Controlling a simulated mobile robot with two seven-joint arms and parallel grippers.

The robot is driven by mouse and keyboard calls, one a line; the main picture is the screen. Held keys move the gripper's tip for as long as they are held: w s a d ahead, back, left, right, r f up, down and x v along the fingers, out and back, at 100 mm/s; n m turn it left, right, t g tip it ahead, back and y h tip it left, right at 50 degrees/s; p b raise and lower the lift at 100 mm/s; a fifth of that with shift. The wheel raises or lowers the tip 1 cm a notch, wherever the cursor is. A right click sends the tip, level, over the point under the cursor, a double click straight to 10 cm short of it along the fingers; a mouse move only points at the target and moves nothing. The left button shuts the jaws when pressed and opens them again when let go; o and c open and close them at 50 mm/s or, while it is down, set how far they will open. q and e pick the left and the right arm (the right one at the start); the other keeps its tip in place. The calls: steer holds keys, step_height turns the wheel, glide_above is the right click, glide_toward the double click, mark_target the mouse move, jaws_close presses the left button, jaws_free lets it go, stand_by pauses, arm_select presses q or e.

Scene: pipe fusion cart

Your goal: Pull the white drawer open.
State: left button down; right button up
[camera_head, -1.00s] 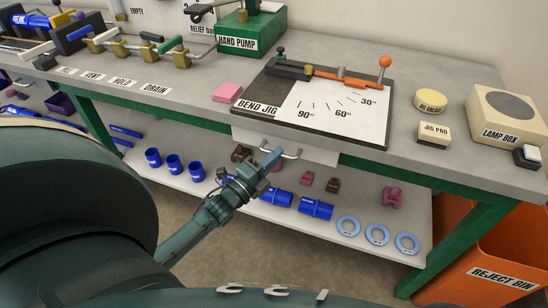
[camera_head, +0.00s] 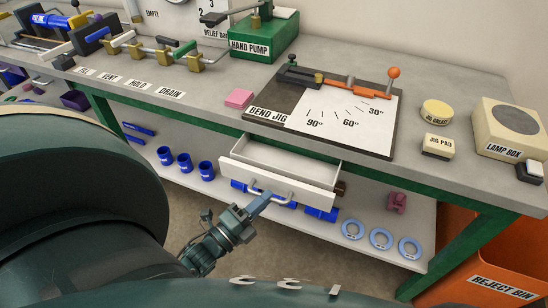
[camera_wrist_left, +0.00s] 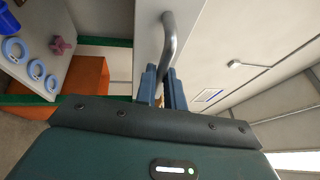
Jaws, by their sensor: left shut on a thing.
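The white drawer (camera_head: 310,190) sticks out from under the bench top, below the bend jig. Its inside shows and looks empty in the head view. A grey bar handle (camera_head: 284,199) is on its front face. In the left wrist view the two blue-grey fingers (camera_wrist_left: 160,86) close around the curved metal handle (camera_wrist_left: 169,38), in front of the white drawer face (camera_wrist_left: 147,30). My right gripper is not in view.
The grey bench top (camera_head: 190,110) carries the bend jig (camera_head: 335,115), a pink block (camera_head: 239,98) and the lamp box (camera_head: 510,127). The lower shelf (camera_head: 340,235) holds blue sleeves and light blue rings (camera_head: 381,238). An orange reject bin (camera_head: 485,262) stands at the right.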

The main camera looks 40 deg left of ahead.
arm_select(q)
steer(key=s+d, duration=0.1)
steer(key=s, duration=0.5)
steer(key=shift+s+d+p, duration=0.15)
steer(key=shift+d+p, duration=0.1)
steer(key=shift+p, duration=0.15)
steer(key=c, duration=1.5)
jaws_free()
